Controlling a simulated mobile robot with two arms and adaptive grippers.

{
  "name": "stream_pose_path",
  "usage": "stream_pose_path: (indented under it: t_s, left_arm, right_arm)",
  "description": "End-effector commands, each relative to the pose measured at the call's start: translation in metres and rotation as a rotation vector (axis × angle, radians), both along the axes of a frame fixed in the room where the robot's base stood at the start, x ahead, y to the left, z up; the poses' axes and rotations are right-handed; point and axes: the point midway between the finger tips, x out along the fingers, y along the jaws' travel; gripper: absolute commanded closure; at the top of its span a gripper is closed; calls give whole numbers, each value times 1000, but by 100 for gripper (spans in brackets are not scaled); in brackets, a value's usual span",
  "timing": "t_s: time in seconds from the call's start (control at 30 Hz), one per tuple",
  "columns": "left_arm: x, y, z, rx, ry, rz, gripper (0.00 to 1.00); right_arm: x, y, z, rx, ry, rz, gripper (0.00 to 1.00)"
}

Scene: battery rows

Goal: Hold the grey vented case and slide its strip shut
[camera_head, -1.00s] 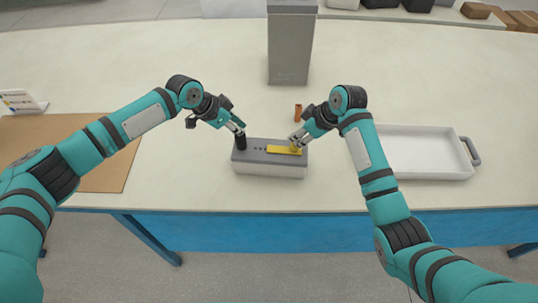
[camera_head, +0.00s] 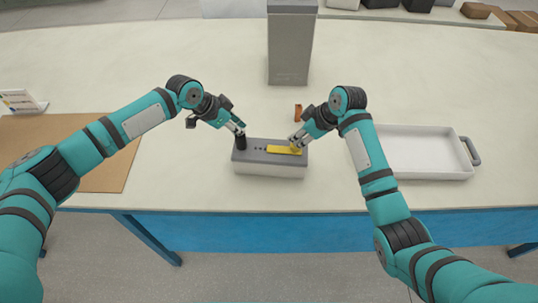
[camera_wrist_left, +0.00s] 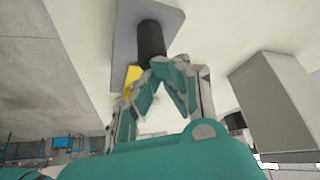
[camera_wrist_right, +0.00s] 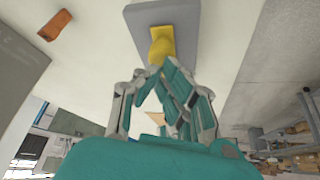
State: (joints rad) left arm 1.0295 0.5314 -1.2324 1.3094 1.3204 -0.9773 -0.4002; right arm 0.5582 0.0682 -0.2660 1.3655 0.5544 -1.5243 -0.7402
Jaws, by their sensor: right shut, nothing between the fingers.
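The grey vented case (camera_head: 250,168) stands on the table in the head view, with a few dark vent holes in its top. Its yellow strip (camera_head: 280,150) lies along the right part of the top, with a yellow knob (camera_wrist_right: 161,46) near its right end. A black post (camera_wrist_left: 151,38) stands at the left end. My left gripper (camera_head: 241,133) has its fingers closed around the post. My right gripper (camera_head: 296,146) is shut and empty, its fingertips at the yellow knob; whether they touch it is hard to tell.
A tall grey box (camera_head: 290,50) stands further back. A white tray (camera_head: 425,178) with a grey handle lies at the right, and a brown board (camera_head: 100,165) at the left. The table's front edge is close to the case.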

Motion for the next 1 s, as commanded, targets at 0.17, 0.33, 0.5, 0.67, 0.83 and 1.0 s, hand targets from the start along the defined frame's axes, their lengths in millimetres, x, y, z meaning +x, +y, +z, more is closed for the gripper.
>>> stream_pose_path:
  t_s: [0.17,0.33,0.5,0.67,0.83,1.0]
  left_arm:
    - [-2,1,-3,4,6,-1,100]
    - [-2,1,-3,4,6,-1,100]
    - [-2,0,-3,3,5,-1,100]
    - [-1,0,-3,3,5,-1,100]
    - [-1,0,-2,2,5,-1,100]
    - [-1,0,-2,1,4,-1,100]
  right_arm:
    - [0,0,-4,0,1,0,100]
    - [0,0,-7,-1,2,0,100]
    - [0,1,-7,-1,2,0,100]
    - [0,5,-6,-1,1,1,100]
    - [1,10,-6,1,0,1,100]
    - [1,13,-6,1,0,0,100]
